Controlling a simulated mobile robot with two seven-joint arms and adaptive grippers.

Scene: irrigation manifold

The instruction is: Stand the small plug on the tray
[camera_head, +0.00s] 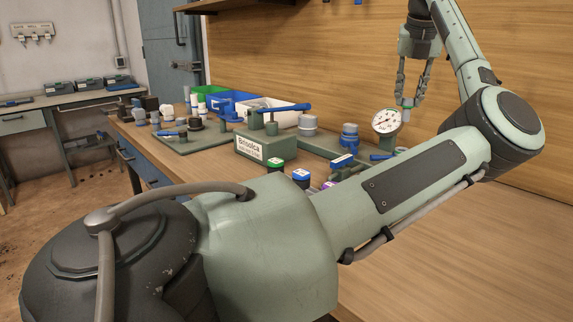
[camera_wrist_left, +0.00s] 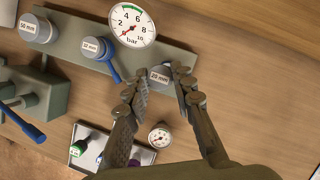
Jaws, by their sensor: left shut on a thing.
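My left gripper (camera_head: 408,98) hangs above the back right of the workbench. It is shut on the small plug, a grey cap (camera_head: 407,102) with a label that seems to read 20 mm. In the left wrist view the plug (camera_wrist_left: 160,75) sits between the fingertips (camera_wrist_left: 160,85), in front of the manifold's end; whether it touches the manifold is unclear. The tray (camera_wrist_left: 146,155) is pale with a dark rim and lies at the lower middle of that view, holding green, blue and purple-topped items. In the head view my arm mostly hides the tray. My right gripper is not in view.
The manifold (camera_wrist_left: 65,20) carries a large pressure gauge (camera_wrist_left: 132,26) and caps marked 50 mm (camera_wrist_left: 38,28) and 32 mm (camera_wrist_left: 95,47). Coloured bins (camera_head: 270,110) stand at the back. Bare wood is free at right.

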